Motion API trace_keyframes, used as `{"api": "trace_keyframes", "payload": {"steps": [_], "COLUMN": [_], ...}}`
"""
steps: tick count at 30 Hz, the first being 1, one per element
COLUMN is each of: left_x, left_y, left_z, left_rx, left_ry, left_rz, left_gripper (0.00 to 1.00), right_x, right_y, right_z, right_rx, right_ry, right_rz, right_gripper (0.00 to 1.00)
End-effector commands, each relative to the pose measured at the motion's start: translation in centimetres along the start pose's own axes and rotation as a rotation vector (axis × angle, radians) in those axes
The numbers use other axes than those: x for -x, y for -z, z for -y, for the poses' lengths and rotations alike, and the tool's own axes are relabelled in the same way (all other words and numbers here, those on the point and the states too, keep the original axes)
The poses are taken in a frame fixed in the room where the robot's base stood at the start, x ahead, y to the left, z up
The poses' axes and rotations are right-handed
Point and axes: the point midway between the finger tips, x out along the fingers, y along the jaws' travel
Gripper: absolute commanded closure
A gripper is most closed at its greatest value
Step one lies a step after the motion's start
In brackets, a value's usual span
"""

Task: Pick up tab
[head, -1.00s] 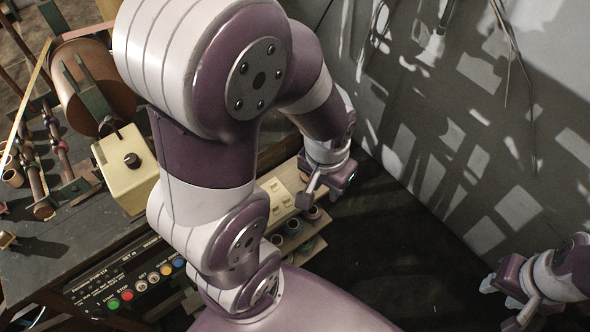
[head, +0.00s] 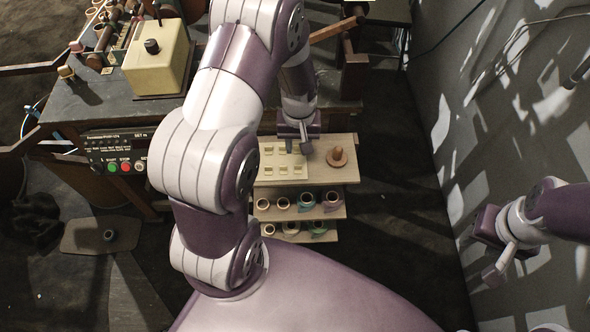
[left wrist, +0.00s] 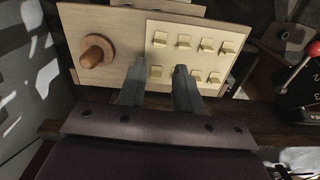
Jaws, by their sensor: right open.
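Several small cream tabs (head: 268,170) lie in rows on a pale board; they also show in the left wrist view (left wrist: 207,44). My left gripper (head: 303,138) is over the back part of this board. In the left wrist view its two fingers (left wrist: 160,68) stand apart, with one tab (left wrist: 155,72) showing between the fingertips. The fingers hold nothing, and their height above the board is hard to tell. My right gripper (head: 497,268) is at the right, open and empty, far from the tabs.
A wooden peg (head: 337,156) stands on the board's right side. Below are shelves with several rolls (head: 307,200). A workbench with a cream box (head: 157,62) and a button panel (head: 115,150) is at left. A wall (head: 475,110) is at right; dark floor between is clear.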

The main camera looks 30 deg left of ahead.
Motion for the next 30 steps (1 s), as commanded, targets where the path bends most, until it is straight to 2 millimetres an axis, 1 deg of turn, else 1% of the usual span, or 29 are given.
{"api": "trace_keyframes", "payload": {"steps": [1, 3, 7, 13, 16, 22, 23, 24, 25, 26, 30], "left_x": [-1.1, -2.2, -3.6, -7.3, -8.0, -8.0, -8.0, -8.0, -8.0, -8.0, -8.0], "left_y": [-0.1, -0.1, -0.1, -0.4, -0.4, -0.4, -0.4, -0.4, -0.4, -0.4, -0.4], "left_z": [0.0, 0.0, 0.0, 0.0, -0.1, -0.1, -0.1, -0.1, -0.1, -0.1, -0.1], "left_rx": [-0.001, -0.001, -0.002, -0.003, -0.003, -0.003, -0.003, -0.003, -0.003, -0.003, -0.003], "left_ry": [0.001, 0.0, 0.0, 0.0, 0.0, -0.001, -0.001, -0.001, -0.001, -0.001, -0.001], "left_rz": [0.003, 0.001, 0.001, 0.001, -0.001, -0.002, -0.002, -0.002, -0.002, -0.002, -0.002], "left_gripper": [0.66, 0.66, 0.66, 0.66, 0.66, 0.66, 0.76, 0.89, 0.98, 1.0, 1.0], "right_x": [-0.1, -0.2, -0.3, -0.5, -0.5, -0.5, -0.5, -0.5, -0.5, -0.5, -0.5], "right_y": [0.0, 0.0, 0.0, 0.0, 0.0, 0.0, 0.0, 0.0, 0.0, 0.0, 0.0], "right_z": [0.0, 0.0, 0.0, 0.0, 0.0, 0.0, 0.0, 0.0, 0.0, 0.0, 0.0], "right_rx": [0.0, 0.0, 0.0, 0.0, 0.0, 0.0, 0.0, 0.0, 0.0, 0.0, 0.0], "right_ry": [0.0, 0.0, 0.0, 0.0, 0.0, 0.0, 0.0, 0.0, 0.0, 0.0, 0.0], "right_rz": [0.0, 0.0, 0.0, 0.0, 0.0, 0.0, 0.0, 0.0, 0.0, 0.0, 0.0], "right_gripper": [0.57, 0.57, 0.57, 0.57, 0.57, 0.57, 0.57, 0.57, 0.57, 0.57, 0.57]}}
